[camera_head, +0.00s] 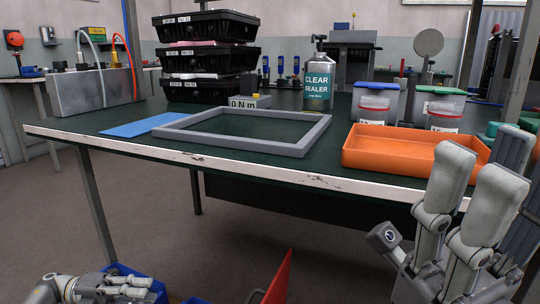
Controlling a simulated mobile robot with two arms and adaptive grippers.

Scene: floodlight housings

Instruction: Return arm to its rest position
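My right gripper (430,215) is large at the lower right, in front of the table's front edge. Its grey fingers point up, spread apart from the shorter dark-tipped digit on the left, and nothing shows between them. The fingers overlap the right end of the orange tray (385,164) in the picture. My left gripper (118,286) is low at the bottom left, below the table. Its grey fingers point right, and part of it is cut off by the frame edge. Whether its fingers are closed cannot be made out.
The table (260,170) holds a grey frame (170,137), a blue sheet (140,126), stacked black trays (205,60), a sealer bottle (318,85) and lidded containers (372,103). Below are a red panel (280,280) and a blue bin (130,272). A table leg (95,205) stands at left.

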